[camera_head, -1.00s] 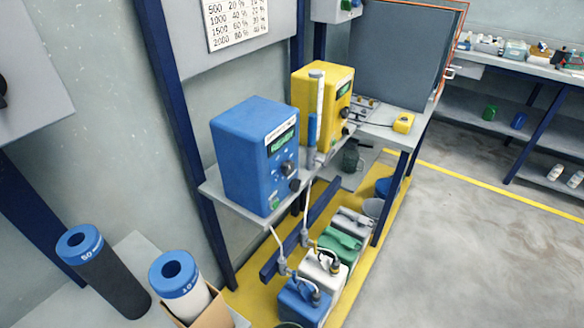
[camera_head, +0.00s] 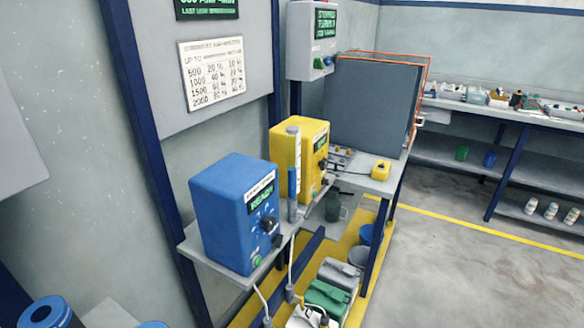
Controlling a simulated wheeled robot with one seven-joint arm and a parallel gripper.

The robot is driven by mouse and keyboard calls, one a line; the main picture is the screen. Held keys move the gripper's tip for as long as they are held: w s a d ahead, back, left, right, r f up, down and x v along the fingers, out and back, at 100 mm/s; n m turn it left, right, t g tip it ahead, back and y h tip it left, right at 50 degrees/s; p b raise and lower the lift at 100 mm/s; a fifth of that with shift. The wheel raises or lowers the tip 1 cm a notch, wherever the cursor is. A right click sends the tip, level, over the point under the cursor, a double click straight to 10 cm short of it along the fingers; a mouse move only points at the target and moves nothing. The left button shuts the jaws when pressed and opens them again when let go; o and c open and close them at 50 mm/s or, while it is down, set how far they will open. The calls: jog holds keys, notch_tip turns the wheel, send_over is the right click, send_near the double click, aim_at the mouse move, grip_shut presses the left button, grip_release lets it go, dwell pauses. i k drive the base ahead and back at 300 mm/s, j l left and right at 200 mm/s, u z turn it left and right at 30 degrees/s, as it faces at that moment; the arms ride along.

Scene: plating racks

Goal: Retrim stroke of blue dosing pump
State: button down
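The blue dosing pump (camera_head: 222,208) stands on a grey wall shelf (camera_head: 207,257) left of centre. Its front faces right, with a green-lit display that seems to read READY, dark knobs (camera_head: 270,224) and a green button (camera_head: 257,261) low down. The knob's exact setting is too small to read. A yellow pump (camera_head: 286,146) stands behind it, and a clear upright tube with a blue lower part (camera_head: 293,172) stands between them. My gripper is not in view.
A chart with percentages (camera_head: 212,73) hangs on the wall above. A grey display box (camera_head: 313,42) is mounted beside it. Jerrycans (camera_head: 328,299) stand below the shelf on a yellow floor strip. The grey floor at right (camera_head: 450,270) is clear.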

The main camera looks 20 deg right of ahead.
aim_at(268, 224)
jog(key=i+l+z, duration=0.1)
jog(key=l, duration=0.25)
jog(key=i+l+z, duration=0.1)
jog(key=l, duration=0.25)
jog(key=i+l+z, duration=0.15)
jog(key=l, duration=0.2)
jog(key=i+l+z, duration=0.1)
jog(key=l, duration=0.2)
